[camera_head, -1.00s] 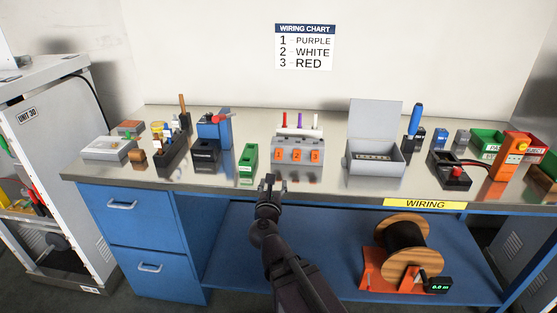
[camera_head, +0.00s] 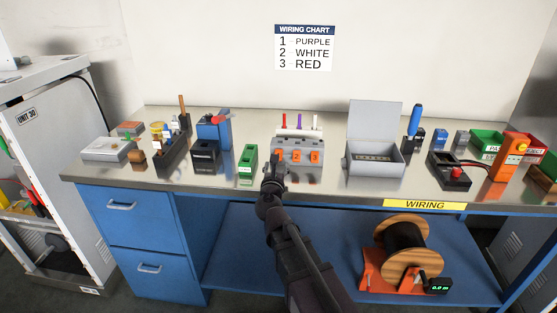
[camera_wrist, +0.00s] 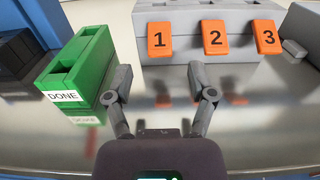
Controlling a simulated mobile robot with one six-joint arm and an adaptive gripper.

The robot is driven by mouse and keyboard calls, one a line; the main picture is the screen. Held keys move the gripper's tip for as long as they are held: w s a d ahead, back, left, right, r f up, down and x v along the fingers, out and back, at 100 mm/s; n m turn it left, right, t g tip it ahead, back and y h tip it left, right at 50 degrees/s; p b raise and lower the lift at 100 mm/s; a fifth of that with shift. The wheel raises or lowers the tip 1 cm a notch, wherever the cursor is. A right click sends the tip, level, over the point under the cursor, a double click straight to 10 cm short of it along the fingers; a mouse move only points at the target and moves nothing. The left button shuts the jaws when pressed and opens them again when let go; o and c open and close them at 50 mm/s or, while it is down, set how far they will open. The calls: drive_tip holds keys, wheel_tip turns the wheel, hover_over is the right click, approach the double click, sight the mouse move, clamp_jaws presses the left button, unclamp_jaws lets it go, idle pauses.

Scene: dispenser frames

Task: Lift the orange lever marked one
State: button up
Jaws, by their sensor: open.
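The grey terminal block (camera_head: 297,172) stands on the bench with three orange levers on its front. In the wrist view the lever marked one (camera_wrist: 160,39) is the leftmost, and the levers marked two (camera_wrist: 214,37) and three (camera_wrist: 266,37) are to its right. All three hang down at a similar tilt. My gripper (camera_wrist: 160,78) is open and empty, its fingers pointing at the block, just short of and below lever one. In the head view my gripper (camera_head: 273,162) covers part of the block's left front. Purple, white and red wires (camera_head: 300,122) stand at the block's back.
A green holder labelled DONE (camera_wrist: 80,65) stands close to the left finger. An open grey box (camera_head: 373,170) is right of the block. A wiring chart (camera_head: 304,47) on the wall lists 1 purple, 2 white, 3 red. The bench front before the block is clear.

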drive_tip(key=shift+w, duration=2.3)
clamp_jaws()
